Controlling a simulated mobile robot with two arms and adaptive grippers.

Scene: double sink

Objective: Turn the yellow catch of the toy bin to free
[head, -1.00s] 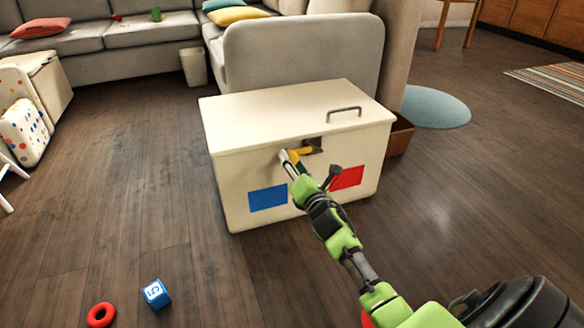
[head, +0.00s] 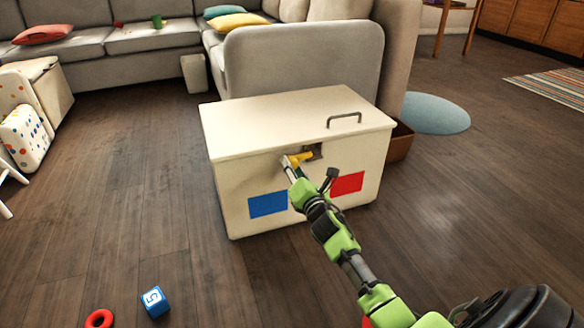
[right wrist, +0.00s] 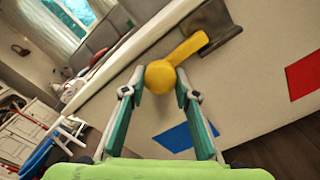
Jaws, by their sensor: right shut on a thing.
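The cream toy bin (head: 240,180) stands on the wooden floor with its lid down. Its yellow catch (head: 301,158) is on the front face just under the lid, on a dark metal plate (head: 314,152). In the right wrist view the catch is a yellow lever (right wrist: 195,48) ending in a round knob (right wrist: 160,76). My right gripper (right wrist: 161,85) has its two fingers shut on the knob; in the head view the gripper (head: 288,165) hides part of the catch. The lever points left and a little down from the plate in the head view. My left gripper is not in view.
A blue block (head: 155,301) and a red ring (head: 99,319) lie on the floor at the lower left. A grey sofa (head: 300,65) stands behind the bin, and a brown box (head: 400,143) sits beside it.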

